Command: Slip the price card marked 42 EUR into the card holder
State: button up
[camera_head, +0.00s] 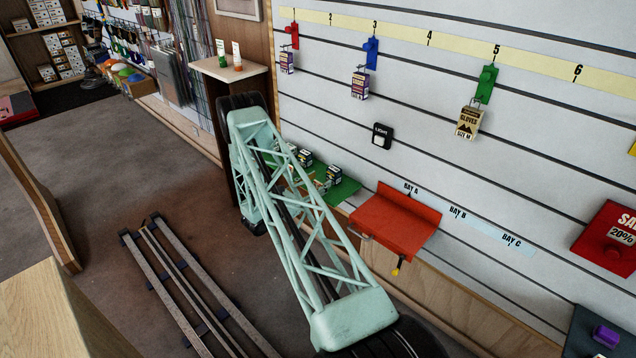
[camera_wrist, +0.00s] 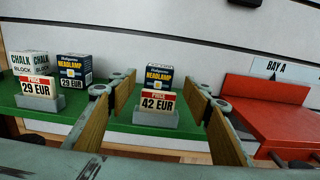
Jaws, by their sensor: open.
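The price card marked 42 EUR (camera_wrist: 157,102) stands upright at a grey card holder (camera_wrist: 155,118) on the green shelf (camera_wrist: 125,126) in the wrist view. Its lower edge meets the holder; I cannot tell how deep it sits. My gripper (camera_wrist: 162,86) is open, with one wood-faced finger on each side of the card and holder, apart from both. A headlamp box (camera_wrist: 158,77) stands just behind the card. In the head view my arm hides most of this spot.
A 29 EUR card (camera_wrist: 36,88) in another grey holder (camera_wrist: 38,102), a second headlamp box (camera_wrist: 74,68) and chalk block boxes (camera_wrist: 20,63) stand to the left. A red tray (camera_head: 392,226) lies right of the green shelf, under the BAY A label. The slatted wall rises behind.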

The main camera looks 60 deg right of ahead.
jog(key=w+a, duration=0.2)
jog(key=a, duration=1)
dwell(0.4)
jog(key=shift+r, duration=0.15)
dwell(0.9)
jog(key=s+a+r+m+g+y, duration=0.1)
jog(key=s+a+r+m+y, duration=0.15)
jog(key=a+r, duration=0.65)
jog(key=s+a+r+m+g+y, duration=0.1)
jog(key=s+a+r+m+y, duration=0.2)
jog(key=r, duration=1.3)
jog(key=s+a+r+m+g+y, duration=0.2)
jog(key=s+a+r+m, duration=0.35)
jog(key=r, duration=0.65)
jog(key=s+a+r+m+t+y, duration=0.1)
jog(key=s+a+r+t+y, duration=0.2)
jog(key=a, duration=1)
jog(key=s+a+r+m+t+y, duration=0.2)
jog(key=s+a+r+t+y, duration=0.2)
jog(key=s+a+r, duration=0.4)
jog(key=s+a+r+m+t+y, duration=0.2)
jog(key=s+a+r, duration=0.3)
jog(key=s+a, duration=0.9)
jog(key=a+t+y, duration=0.1)
jog(key=a, duration=0.4)
jog(key=shift+a+r+t, duration=0.15)
jog(key=shift+r+t, duration=0.15)
jog(key=shift+t, duration=0.1)
